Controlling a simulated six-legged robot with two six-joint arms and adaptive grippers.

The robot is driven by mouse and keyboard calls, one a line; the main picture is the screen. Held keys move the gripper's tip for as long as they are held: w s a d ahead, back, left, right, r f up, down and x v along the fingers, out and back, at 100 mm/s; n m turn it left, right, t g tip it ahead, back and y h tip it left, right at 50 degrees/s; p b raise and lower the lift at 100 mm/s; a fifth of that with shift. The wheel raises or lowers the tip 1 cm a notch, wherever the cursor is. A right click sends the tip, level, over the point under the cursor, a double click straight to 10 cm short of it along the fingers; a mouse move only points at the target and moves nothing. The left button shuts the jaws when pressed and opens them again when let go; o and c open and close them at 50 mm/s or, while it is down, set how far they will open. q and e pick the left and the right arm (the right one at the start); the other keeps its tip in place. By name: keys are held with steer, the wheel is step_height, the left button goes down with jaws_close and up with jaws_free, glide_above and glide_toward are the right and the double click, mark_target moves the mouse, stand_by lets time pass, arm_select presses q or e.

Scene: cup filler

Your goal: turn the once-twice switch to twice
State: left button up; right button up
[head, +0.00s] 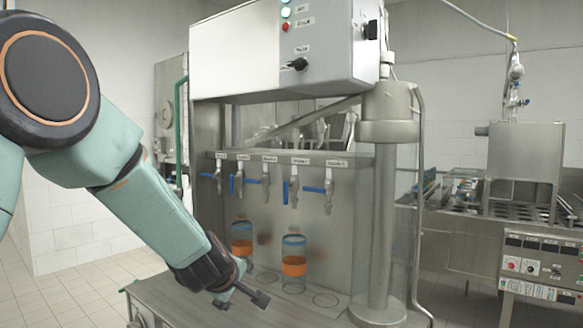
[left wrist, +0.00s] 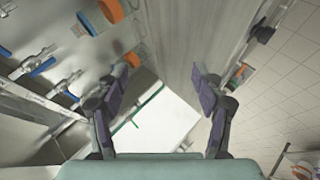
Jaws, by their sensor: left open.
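A black rotary switch (head: 298,64) sits low on the front of the grey control box (head: 325,45). Small white labels lie around it, too small to read; its narrow end seems to point left. My left gripper (head: 243,300) is open and empty, low over the front of the metal counter, well below and left of the switch. Its two spread fingers also show in the left wrist view (left wrist: 164,72), with nothing between them. The switch cannot be made out in the wrist view. My right gripper is not in view.
Several taps with blue handles (head: 265,180) line the panel below the box. A steel column (head: 385,200) rises at the right.

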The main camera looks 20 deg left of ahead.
arm_select(q)
steer(key=w+d+r+n+t+h+p, duration=0.1)
steer(key=w+r+n+p, duration=0.15)
steer(key=r, duration=0.75)
steer(key=w+r+n+t+h+p, duration=0.1)
steer(key=r+n, duration=0.2)
steer(key=r, duration=0.7)
steer(key=w+d+r+n+t+h+p, duration=0.1)
steer(key=w+r+n+t+p, duration=0.15)
steer(key=r, duration=0.75)
steer(key=n+t+h, duration=0.1)
steer(key=n+h, duration=0.2)
steer(key=n, duration=0.2)
glide_toward(294, 61)
steer(key=w+a+f, duration=0.2)
steer(key=a+f, duration=0.1)
steer(key=f, duration=0.4)
step_height(294, 61, up, 5)
steer(key=d+n+t+h, duration=0.1)
steer(key=d+n+h, duration=0.1)
steer(key=n, duration=0.2)
steer(key=p+x, duration=0.1)
steer(key=x, duration=0.1)
steer(key=p+x, duration=0.1)
steer(key=x, duration=0.2)
steer(key=p+x, duration=0.2)
steer(key=shift+w+d+r, duration=0.3)
steer(key=shift+d, duration=0.15)
